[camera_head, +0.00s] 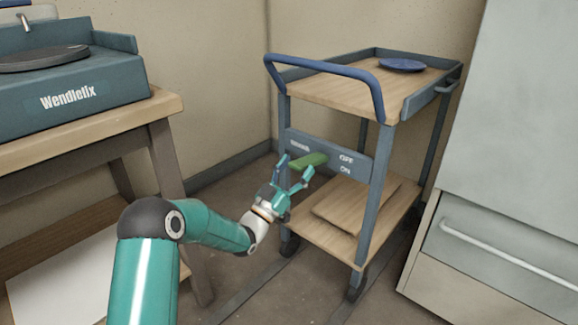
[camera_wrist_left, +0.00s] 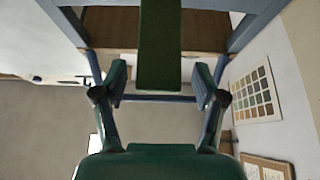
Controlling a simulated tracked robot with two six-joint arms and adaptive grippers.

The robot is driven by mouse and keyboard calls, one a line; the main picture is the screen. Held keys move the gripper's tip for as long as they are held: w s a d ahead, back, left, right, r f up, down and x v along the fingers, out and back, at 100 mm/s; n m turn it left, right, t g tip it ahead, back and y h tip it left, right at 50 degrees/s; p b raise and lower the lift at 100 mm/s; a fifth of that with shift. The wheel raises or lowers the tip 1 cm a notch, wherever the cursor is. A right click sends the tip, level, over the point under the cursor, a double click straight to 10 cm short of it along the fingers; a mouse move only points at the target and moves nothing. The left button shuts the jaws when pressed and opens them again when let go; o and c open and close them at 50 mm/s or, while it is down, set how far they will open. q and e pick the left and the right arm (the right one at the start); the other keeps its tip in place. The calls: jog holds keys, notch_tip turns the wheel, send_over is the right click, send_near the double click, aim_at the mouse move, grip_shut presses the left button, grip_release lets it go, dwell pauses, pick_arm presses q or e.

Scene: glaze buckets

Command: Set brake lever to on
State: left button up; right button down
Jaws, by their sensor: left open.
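The green brake lever (camera_head: 308,160) sticks out from the blue-grey side panel of the cart (camera_head: 325,150), left of the OFF and ON labels. Its panel end is nearer the height of OFF than of ON. My left gripper (camera_head: 295,170) is open in front of and just below the lever in the head view. In the left wrist view the dark green lever (camera_wrist_left: 160,45) reaches down from the top, in line with the gap between the two fingers of my left gripper (camera_wrist_left: 160,80). I see no finger touching it. My right gripper is not in view.
A blue plate (camera_head: 402,65) lies on the cart's top tray. A board (camera_head: 368,205) lies on its lower shelf. A bench with a Wendlefix wheel unit (camera_head: 75,95) stands at left. A pale cabinet with a bar handle (camera_head: 510,255) stands at right.

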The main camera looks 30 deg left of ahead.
pick_arm(q)
jog(key=v, duration=1.2)
